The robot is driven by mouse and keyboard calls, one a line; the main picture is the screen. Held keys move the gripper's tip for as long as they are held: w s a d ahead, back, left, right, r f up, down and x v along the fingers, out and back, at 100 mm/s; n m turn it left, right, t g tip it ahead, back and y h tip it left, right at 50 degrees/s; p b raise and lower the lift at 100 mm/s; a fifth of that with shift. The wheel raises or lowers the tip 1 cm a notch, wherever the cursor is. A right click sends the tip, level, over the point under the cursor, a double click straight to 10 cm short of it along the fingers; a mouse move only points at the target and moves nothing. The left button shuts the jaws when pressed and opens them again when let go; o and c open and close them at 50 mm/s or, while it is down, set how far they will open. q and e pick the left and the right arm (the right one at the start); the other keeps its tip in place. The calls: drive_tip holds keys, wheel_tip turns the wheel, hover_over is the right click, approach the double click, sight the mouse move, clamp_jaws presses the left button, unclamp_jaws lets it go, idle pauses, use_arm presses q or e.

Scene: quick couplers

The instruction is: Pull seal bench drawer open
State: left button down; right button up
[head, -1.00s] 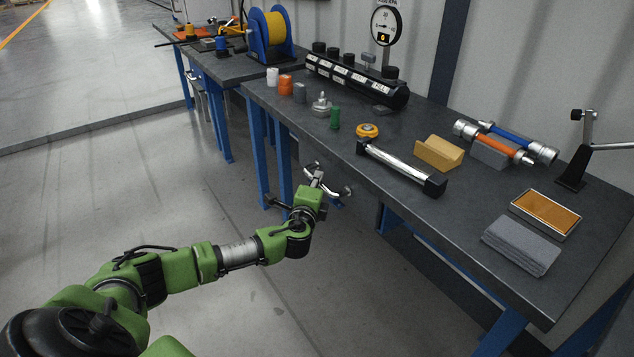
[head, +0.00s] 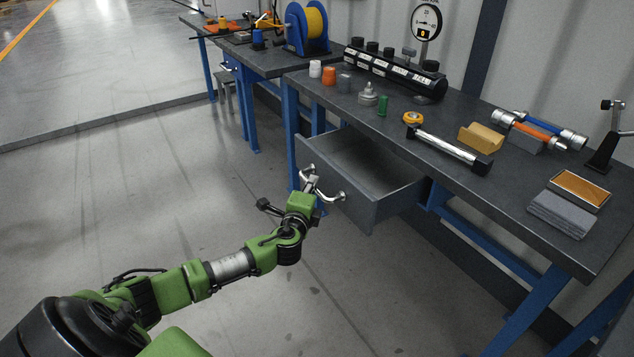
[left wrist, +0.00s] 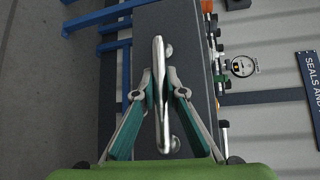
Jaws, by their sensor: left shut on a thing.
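The seal bench drawer (head: 382,205) is a grey metal drawer under the dark bench top. It stands well out from the bench, and its inside shows empty in the head view. Its silver bar handle (head: 333,196) is on the drawer front; the handle also shows in the left wrist view (left wrist: 158,75), running between the fingers. My left gripper (head: 313,183) is shut on the handle, with one finger on each side of it in the left wrist view (left wrist: 160,95). My right gripper is in neither view.
The bench top (head: 385,135) carries a black manifold (head: 395,72), a silver bar with black ends (head: 448,149), a yellow block (head: 480,137), a grey cloth (head: 560,213) and several small parts. Blue bench legs (head: 292,130) stand left of the drawer. The floor before the drawer is clear.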

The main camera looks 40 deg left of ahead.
use_arm(q)
drive_tip(key=shift+s+a, duration=0.2)
drive_tip(key=shift+s, duration=0.4)
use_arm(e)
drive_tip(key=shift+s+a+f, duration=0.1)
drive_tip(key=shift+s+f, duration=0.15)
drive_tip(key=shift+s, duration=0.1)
use_arm(q)
drive_tip(key=c, duration=2)
unclamp_jaws()
drive_tip(key=shift+c, duration=0.2)
drive_tip(key=v, duration=1.2)
drive_tip(key=shift+f, duration=0.15)
